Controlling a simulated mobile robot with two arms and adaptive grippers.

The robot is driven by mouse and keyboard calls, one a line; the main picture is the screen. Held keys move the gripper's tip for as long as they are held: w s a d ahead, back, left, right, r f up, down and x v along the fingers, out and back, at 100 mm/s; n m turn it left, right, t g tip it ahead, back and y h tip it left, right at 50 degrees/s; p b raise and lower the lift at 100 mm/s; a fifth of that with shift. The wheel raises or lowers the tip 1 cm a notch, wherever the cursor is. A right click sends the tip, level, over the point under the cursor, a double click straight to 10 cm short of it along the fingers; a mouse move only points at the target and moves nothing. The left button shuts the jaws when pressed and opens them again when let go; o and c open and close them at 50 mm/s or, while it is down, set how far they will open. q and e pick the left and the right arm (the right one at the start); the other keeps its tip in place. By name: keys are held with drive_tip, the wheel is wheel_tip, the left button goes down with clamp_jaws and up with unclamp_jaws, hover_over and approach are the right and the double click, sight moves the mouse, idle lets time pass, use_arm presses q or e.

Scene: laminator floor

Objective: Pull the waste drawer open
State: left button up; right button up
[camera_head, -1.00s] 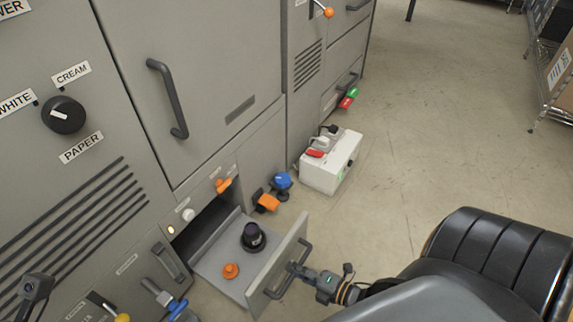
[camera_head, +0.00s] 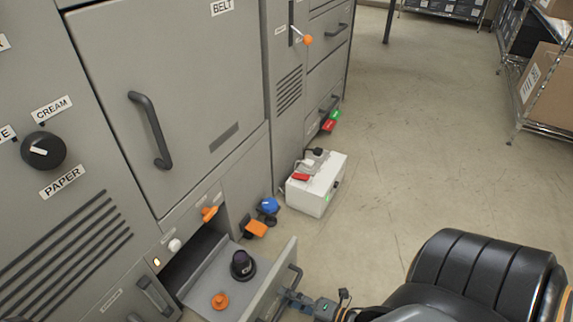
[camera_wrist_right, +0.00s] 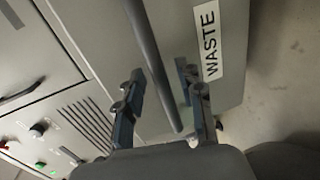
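The waste drawer (camera_head: 205,283) stands pulled out of the low part of the grey machine. A dark round-based item (camera_head: 243,268) and a small orange item (camera_head: 219,302) are in it. Its front carries a dark bar handle (camera_head: 291,277). The right gripper (camera_head: 290,298) is at this handle. In the right wrist view the right gripper (camera_wrist_right: 160,100) is open, with the handle bar (camera_wrist_right: 150,50) passing between its fingers and gaps on both sides. The WASTE label (camera_wrist_right: 207,40) is beside the bar. The left gripper is not in view.
A white box (camera_head: 315,190) with red and dark items on top stands on the floor beyond the drawer. Orange (camera_head: 256,228) and blue (camera_head: 269,206) knobs are near the drawer's far side. A wire shelf (camera_head: 540,100) is at right. Floor between is clear.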

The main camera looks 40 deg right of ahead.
drive_tip(key=v, duration=1.1)
